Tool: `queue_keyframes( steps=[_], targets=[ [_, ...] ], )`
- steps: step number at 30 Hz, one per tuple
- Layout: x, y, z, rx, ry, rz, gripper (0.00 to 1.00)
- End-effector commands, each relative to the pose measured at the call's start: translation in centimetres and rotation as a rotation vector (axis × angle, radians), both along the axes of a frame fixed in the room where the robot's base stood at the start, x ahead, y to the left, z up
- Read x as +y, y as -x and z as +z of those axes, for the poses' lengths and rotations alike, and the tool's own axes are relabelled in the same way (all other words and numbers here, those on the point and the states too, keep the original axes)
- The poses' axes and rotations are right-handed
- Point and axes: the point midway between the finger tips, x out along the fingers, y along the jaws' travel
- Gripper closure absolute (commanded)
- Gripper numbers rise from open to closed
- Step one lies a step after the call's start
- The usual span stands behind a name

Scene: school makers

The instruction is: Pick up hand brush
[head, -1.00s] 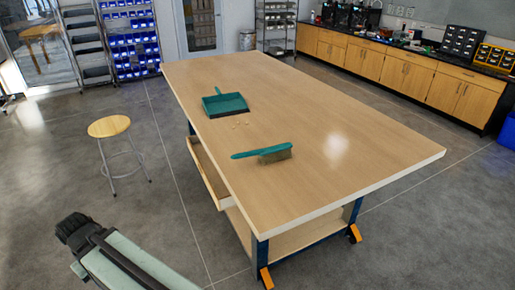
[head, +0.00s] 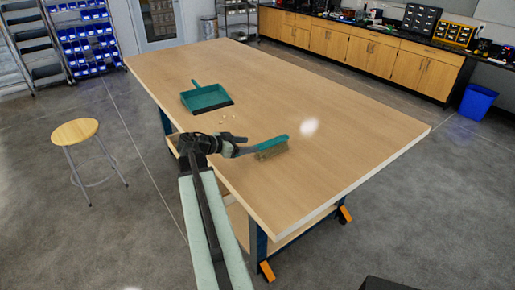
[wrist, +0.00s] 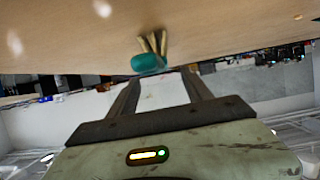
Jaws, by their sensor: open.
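The hand brush (head: 272,147) lies on the wooden table (head: 340,110), with a teal top and tan bristles. Its handle side faces my gripper (head: 241,145) and is partly hidden by it in the head view. My gripper is open, just left of the brush and low over the table's near-left edge. In the wrist view, the teal handle end of the brush (wrist: 147,62) shows just beyond the tips of my gripper (wrist: 163,73), nearer the left finger. The bristles show behind it. I cannot tell whether the fingers touch the handle.
A teal dustpan (head: 206,98) lies farther back on the table, with small crumbs (head: 224,119) near it. A round stool (head: 76,133) stands left of the table. The table's right half is clear. Cabinets (head: 350,45) line the back wall.

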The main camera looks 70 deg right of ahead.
Motion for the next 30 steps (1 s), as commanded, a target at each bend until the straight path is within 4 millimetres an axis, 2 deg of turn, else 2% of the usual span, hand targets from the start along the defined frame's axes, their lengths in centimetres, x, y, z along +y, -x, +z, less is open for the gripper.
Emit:
queue_keyframes(
  steps=[15, 24, 30],
  targets=[
    [-2.5, 1.8, -1.1, -0.002, 0.006, -0.003, 0.42],
    [-6.1, 4.2, -2.6, -0.002, 0.005, -0.003, 0.42],
    [-6.1, 4.3, -2.4, -0.002, 0.005, -0.003, 0.42]
  ],
)
